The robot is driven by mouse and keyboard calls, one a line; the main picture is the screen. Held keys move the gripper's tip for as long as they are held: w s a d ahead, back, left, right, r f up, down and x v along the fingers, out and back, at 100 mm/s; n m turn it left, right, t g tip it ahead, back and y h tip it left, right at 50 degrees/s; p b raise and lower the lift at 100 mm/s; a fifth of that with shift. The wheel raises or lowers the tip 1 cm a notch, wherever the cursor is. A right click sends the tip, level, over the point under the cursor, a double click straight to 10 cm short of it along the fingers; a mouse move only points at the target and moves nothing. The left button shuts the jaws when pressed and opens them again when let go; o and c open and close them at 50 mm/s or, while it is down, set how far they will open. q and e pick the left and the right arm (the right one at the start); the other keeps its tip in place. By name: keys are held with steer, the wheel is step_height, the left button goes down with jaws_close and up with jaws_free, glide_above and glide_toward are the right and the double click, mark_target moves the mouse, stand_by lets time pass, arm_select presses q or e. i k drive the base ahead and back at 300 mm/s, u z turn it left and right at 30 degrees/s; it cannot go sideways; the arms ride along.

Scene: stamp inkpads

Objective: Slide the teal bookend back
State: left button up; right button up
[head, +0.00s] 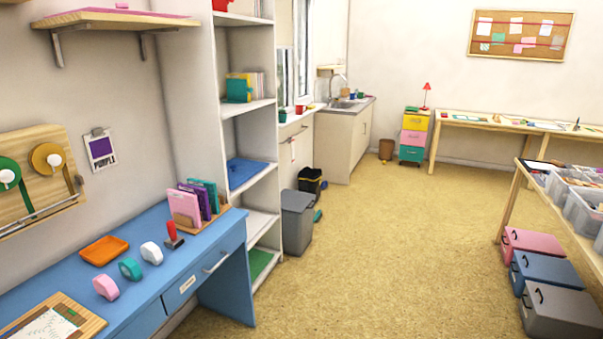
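A teal piece that looks like the bookend (238,91) stands on a white shelf (250,105) of the tall open unit, left of centre in the head view. It is near the shelf's front edge, on the left side. A yellow item (241,76) shows behind and above it. Pale upright books or papers (258,84) stand to its right. Whether the bookend touches them is too small to tell. Neither of my grippers is in view.
A blue desk (207,262) at lower left holds tape rolls, an orange tray (104,250), a red-handled stamp (173,235) and a folder rack (219,213). A grey bin (297,222) stands beside the shelf unit. The carpet in the middle is clear. A table (513,203) stands right.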

mark_target(237, 90)
steer(key=i, duration=3.4)
steer(key=u, duration=1.8)
steer(key=i, duration=0.3)
steer(key=z, duration=0.15)
